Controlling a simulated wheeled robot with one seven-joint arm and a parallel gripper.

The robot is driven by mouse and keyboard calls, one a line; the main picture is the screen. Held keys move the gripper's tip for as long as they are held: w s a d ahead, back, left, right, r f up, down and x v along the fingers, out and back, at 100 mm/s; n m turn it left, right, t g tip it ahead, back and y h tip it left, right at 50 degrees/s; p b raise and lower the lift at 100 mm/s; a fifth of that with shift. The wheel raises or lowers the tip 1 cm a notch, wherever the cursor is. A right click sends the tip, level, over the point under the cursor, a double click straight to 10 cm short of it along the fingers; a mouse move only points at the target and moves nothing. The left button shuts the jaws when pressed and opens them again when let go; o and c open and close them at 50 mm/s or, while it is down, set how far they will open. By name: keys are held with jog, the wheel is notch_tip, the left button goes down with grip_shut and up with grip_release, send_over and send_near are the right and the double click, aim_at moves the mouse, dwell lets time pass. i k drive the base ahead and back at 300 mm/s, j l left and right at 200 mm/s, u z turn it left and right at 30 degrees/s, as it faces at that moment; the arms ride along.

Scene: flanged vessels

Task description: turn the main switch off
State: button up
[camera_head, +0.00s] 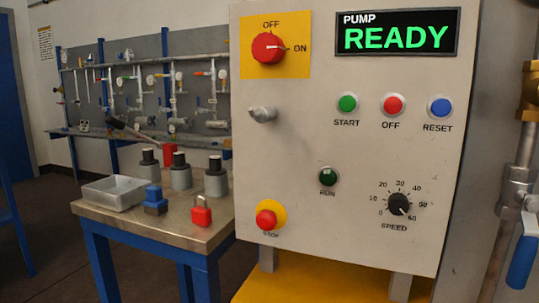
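The main switch (268,48) is a red rotary knob on a yellow plate at the upper left of the grey control panel (300,150). Its white pointer line points right to ON; OFF is marked above it. My gripper is not in view.
The panel also has START (347,103), OFF (393,104) and RESET (440,106) buttons, a speed dial (399,205) and a red stop button (267,219). A table (190,237) at left holds a red padlock (201,211). A blue-handled valve (523,250) stands right.

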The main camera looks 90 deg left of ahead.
aim_at(267, 48)
jog(key=u, duration=2.9)
